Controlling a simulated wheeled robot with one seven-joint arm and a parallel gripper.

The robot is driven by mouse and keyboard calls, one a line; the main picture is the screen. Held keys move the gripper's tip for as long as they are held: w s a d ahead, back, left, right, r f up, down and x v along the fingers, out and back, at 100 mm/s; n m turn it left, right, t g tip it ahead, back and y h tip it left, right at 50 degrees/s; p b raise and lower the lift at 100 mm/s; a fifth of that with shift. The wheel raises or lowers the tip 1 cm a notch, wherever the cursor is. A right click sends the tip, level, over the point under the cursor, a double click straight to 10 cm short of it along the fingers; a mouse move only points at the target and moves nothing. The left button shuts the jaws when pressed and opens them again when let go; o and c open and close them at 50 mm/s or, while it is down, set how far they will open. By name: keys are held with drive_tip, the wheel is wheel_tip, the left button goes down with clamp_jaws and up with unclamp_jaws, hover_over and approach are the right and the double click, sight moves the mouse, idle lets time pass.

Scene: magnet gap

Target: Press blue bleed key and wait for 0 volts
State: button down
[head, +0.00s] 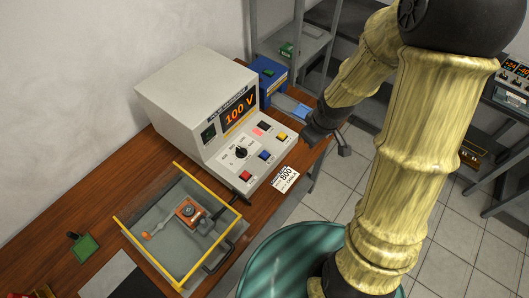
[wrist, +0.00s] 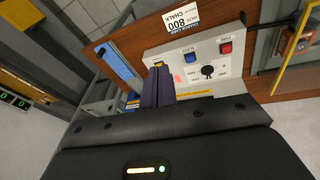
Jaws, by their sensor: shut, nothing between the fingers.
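The grey power unit (head: 187,92) stands on the wooden bench, its display (head: 239,111) reading 100 V in orange. On its sloped front panel are a red key (head: 245,176), the blue bleed key (head: 264,155) and a yellow key (head: 282,136) in a row. In the wrist view the blue key (wrist: 189,56) and red key (wrist: 225,47) are uncovered; the yellow key is partly hidden by my fingertips. My gripper (wrist: 158,72) is shut and empty, to the yellow-key side of the blue key and apart from it. In the head view my gripper (head: 313,134) is right of the panel.
A black knob (head: 241,152) and a pink lit patch (head: 257,131) are on the panel. A card marked 800 (head: 285,180) lies at the bench edge. A yellow-edged clear enclosure (head: 178,222) holds an orange-and-grey device. A blue box (head: 268,76) stands behind the unit.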

drive_tip(key=w+a+f+n+y, duration=0.4)
drive_tip(key=w+a+f+n, duration=0.2)
drive_tip(key=f+n, duration=0.2)
drive_tip(key=n+y+p, duration=0.1)
drive_tip(key=n+y, duration=0.3)
drive_tip(key=n, duration=0.1)
hover_over(268, 154)
wheel_tip(268, 154, down, 2)
drive_tip(key=shift+a+f+t, duration=0.1)
drive_tip(key=shift+f+t, duration=0.05)
drive_tip(key=shift+t, duration=0.25)
wheel_tip(268, 154, down, 9)
drive_tip(key=b, duration=0.7)
drive_tip(key=shift+s, duration=0.1)
idle(0.7)
drive_tip(key=shift+f+b, duration=0.35)
